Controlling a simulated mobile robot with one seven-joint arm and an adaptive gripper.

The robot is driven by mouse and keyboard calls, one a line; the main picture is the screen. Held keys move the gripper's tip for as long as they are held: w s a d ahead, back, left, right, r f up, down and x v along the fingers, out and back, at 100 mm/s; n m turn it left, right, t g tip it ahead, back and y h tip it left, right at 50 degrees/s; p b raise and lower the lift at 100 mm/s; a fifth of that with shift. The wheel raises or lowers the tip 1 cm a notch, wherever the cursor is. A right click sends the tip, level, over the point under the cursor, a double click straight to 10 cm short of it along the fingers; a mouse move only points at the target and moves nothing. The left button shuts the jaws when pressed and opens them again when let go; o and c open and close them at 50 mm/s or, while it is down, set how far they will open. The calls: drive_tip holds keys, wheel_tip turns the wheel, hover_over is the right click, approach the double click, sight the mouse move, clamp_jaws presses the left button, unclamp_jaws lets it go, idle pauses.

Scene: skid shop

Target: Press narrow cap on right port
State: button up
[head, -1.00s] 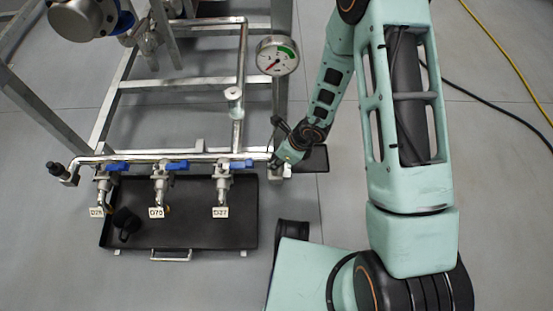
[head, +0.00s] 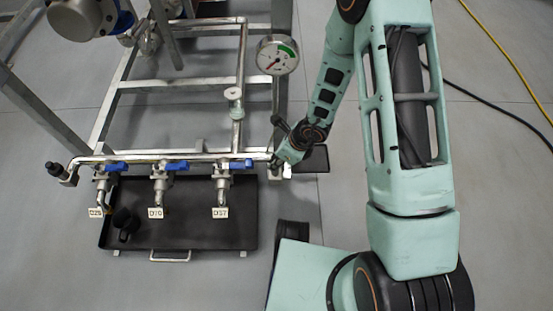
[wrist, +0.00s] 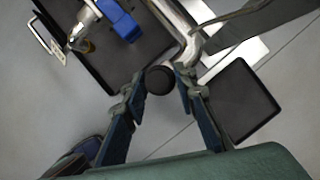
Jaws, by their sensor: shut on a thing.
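My gripper (head: 277,163) is at the right end of the metal pipe manifold in the head view. In the wrist view, my gripper (wrist: 158,88) is shut on a round black cap (wrist: 159,80), held between its two fingertips. The bent metal pipe end (wrist: 190,48) comes down right beside the cap and the right finger. The opening of the right port is hidden, and I cannot tell whether the cap is seated on it or only close to it. In the head view the cap is hidden by my gripper.
A black tray (head: 215,237) lies under several blue-handled valves (head: 240,164) with tags, and a black object (head: 125,222) sits in it. A pressure gauge (head: 278,55) stands above the right end. A dark flat plate (head: 314,160) lies right of my gripper. Open floor lies further right.

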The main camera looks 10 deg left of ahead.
drive_tip(key=o, duration=0.9)
drive_tip(key=o, duration=0.5)
drive_tip(key=shift+r+p, duration=2.5)
drive_tip(key=shift+r, duration=1.05)
clamp_jaws()
